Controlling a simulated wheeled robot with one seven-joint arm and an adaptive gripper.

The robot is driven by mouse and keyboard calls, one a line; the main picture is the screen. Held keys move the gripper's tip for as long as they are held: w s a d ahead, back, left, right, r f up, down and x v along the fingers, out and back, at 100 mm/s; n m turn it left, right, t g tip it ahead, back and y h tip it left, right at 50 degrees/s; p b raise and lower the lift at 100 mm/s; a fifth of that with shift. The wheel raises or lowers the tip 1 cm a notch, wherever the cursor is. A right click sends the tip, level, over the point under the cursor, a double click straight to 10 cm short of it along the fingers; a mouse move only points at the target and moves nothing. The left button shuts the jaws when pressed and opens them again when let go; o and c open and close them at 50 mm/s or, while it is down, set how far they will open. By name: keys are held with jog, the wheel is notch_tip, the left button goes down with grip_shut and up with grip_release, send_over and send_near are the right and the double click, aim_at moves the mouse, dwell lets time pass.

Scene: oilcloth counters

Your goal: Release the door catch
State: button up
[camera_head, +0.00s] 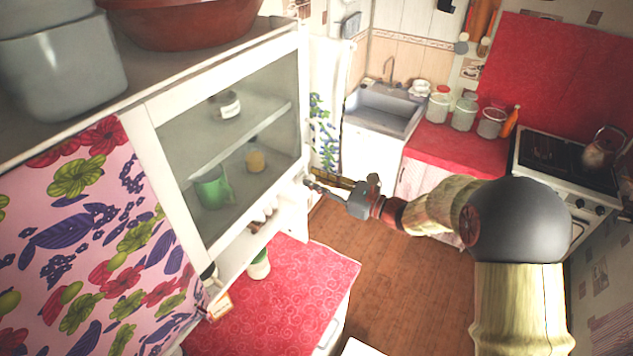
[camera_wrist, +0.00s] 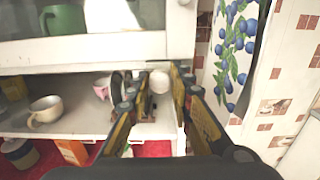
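The white wall cabinet's glazed door (camera_head: 228,150) looks closed in the head view, with its right frame beside my gripper. My gripper (camera_head: 313,183) is at the door's lower right corner. In the wrist view my gripper (camera_wrist: 155,84) has its two fingers spread, with no object held between them. A small pale fitting (camera_wrist: 183,2) shows at the top edge of the wrist view, on the cabinet frame above my fingertips. It is cut off, and I cannot tell whether it is the catch. In the head view the catch cannot be made out clearly.
Below the door an open shelf (camera_wrist: 85,126) holds a beige cup (camera_wrist: 46,110) and a white round vessel (camera_wrist: 159,82) beyond my fingers. A blue-berry patterned towel (camera_wrist: 236,45) hangs at the right. The red counter (camera_head: 262,300) is below; the wooden floor (camera_head: 385,275) is clear.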

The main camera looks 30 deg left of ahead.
jog(key=o, duration=0.5)
jog(key=shift+c, duration=0.2)
jog(key=d, duration=1.2)
jog(key=shift+s, duration=0.45)
